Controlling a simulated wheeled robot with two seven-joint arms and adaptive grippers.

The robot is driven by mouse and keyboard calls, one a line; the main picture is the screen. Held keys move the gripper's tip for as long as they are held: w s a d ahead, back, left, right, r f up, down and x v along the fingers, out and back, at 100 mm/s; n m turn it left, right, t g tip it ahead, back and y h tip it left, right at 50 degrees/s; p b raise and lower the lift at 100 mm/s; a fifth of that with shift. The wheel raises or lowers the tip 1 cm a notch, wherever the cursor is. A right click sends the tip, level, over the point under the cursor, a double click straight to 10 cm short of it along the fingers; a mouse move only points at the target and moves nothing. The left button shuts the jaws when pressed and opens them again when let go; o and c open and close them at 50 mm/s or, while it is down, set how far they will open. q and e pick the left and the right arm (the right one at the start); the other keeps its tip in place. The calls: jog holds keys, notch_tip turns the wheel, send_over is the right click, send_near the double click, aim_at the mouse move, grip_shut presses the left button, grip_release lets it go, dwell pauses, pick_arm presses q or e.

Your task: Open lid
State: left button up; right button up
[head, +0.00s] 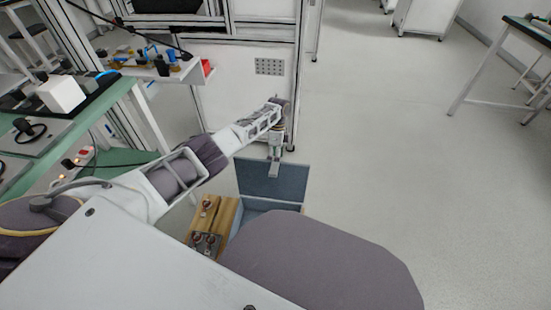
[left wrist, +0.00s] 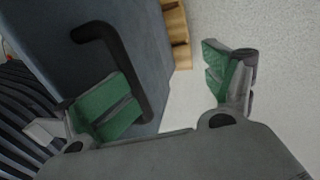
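A blue-grey box (head: 245,215) stands low beside my body in the head view, its lower part hidden by my own body. Its lid (head: 285,188) is raised and stands steeply open at the far side. My left gripper (head: 274,172) points down at the lid's upper edge. In the left wrist view the lid (left wrist: 60,50) fills the left side, with a black handle (left wrist: 128,68) on it. The left gripper's green-padded fingers (left wrist: 165,85) are wide apart. One finger overlaps the handle in the picture; contact is unclear. My right gripper is not in view.
A wooden block with metal fittings (head: 208,222) stands left of the box. A green-edged workbench (head: 130,95) with devices is at the left. A white cabinet (head: 240,100) stands behind. The floor (head: 420,150) to the right is clear.

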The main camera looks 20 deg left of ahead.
pick_arm(q)
jog(key=shift+w+r, duration=0.15)
jog(key=shift+r, duration=0.35)
jog(key=c, duration=0.6)
jog(key=v, duration=1.1)
jog(key=shift+a, duration=0.1)
jog(key=shift+c, duration=0.4)
